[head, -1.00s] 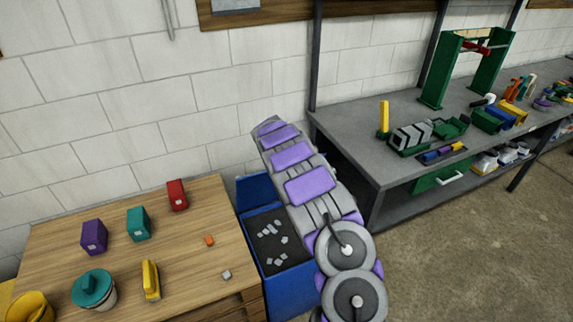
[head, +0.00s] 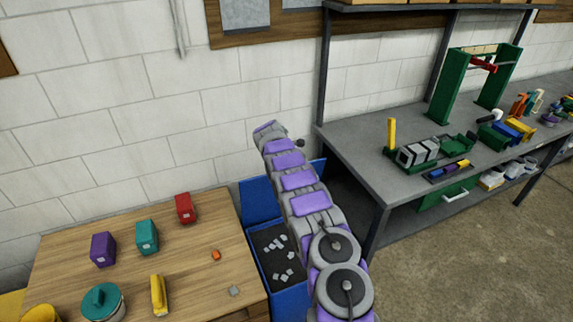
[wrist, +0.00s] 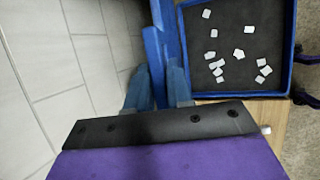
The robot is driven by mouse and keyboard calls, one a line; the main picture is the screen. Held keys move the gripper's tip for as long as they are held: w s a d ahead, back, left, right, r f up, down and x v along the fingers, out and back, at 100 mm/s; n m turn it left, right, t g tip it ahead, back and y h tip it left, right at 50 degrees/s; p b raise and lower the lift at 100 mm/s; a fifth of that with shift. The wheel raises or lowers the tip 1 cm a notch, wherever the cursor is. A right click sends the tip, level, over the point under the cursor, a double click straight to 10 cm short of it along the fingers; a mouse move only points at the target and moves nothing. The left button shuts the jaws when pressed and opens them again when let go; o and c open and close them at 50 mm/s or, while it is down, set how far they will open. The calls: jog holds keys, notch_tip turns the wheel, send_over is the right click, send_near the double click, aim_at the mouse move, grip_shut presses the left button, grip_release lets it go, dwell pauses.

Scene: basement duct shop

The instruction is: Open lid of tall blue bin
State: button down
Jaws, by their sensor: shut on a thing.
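The tall blue bin (head: 292,300) stands between the wooden table and the grey workbench. Its lid (head: 258,200) stands raised, roughly upright, at the bin's wall side, partly hidden behind my arm. The open top shows a dark inside with several pale scraps (head: 283,276). In the wrist view the lid (wrist: 157,45) shows nearly edge-on, and the open bin (wrist: 240,93) lies to its right. My gripper (wrist: 158,90) is shut on the lid's edge. In the head view my arm hides the fingertips.
The wooden table (head: 200,262) at left holds purple, teal and red blocks, a teal-lidded pot (head: 102,303) and a yellow item. The grey workbench (head: 350,140) stands close on the right. The block wall (head: 225,125) is close behind the lid. Floor is open at right.

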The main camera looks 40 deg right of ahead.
jog(key=shift+w, duration=0.4)
jog(key=shift+w+d, duration=0.1)
jog(key=c, duration=1.1)
grip_release()
jog(key=shift+d, duration=0.1)
jog(key=shift+r, duration=0.1)
jog(key=shift+p+v, duration=0.8)
jog(key=shift+v, duration=7.7)
jog(key=shift+w, duration=0.1)
